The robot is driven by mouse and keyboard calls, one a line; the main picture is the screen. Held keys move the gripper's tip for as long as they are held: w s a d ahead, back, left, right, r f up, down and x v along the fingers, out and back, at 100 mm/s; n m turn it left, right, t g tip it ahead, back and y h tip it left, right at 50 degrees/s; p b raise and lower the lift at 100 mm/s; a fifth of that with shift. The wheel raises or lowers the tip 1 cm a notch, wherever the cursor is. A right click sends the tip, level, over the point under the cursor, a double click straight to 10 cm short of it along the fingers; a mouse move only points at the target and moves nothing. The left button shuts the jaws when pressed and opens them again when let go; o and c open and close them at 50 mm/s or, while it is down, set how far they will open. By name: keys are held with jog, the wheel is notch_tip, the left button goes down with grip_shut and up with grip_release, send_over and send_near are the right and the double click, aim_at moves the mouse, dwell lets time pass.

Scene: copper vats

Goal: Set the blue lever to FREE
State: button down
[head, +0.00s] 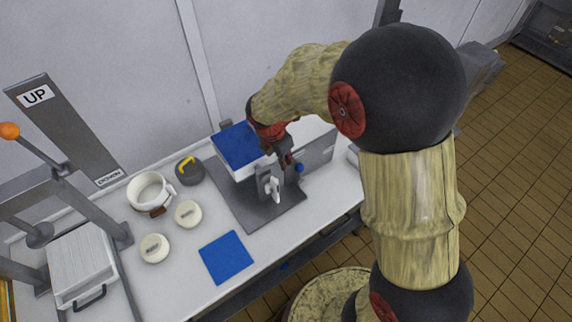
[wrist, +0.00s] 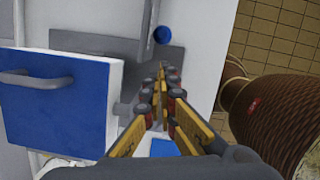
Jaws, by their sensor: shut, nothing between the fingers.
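The blue lever's round blue knob (head: 299,168) shows at the right side of a white box with a blue face (head: 238,146). In the wrist view the blue knob (wrist: 163,35) is beyond my fingertips, beside a grey bar. My gripper (head: 287,160) is shut and empty, close to the knob in the head view. In the wrist view my gripper (wrist: 163,78) points toward the knob with a visible gap in the picture. Whether they touch is hard to tell. No FREE marking is readable, and my gripper partly hides the mechanism.
The blue-faced panel (wrist: 50,100) with its grey handle is left of my fingers. A white pot (head: 150,192), two cream discs, a dark weight with yellow handle (head: 188,170) and a blue mat (head: 226,257) lie on the white table. An orange-knobbed lever (head: 10,131) stands far left.

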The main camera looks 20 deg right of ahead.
aim_at(299, 171)
jog(key=b+x, duration=0.1)
jog(key=x, duration=0.7)
jog(key=shift+f, duration=0.35)
jog(key=shift+w+d+r, duration=0.1)
jog(key=shift+r, duration=0.05)
jog(key=shift+d+r+y+p, duration=0.1)
jog(key=shift+d+y+p, duration=0.15)
jog(key=shift+p, duration=0.55)
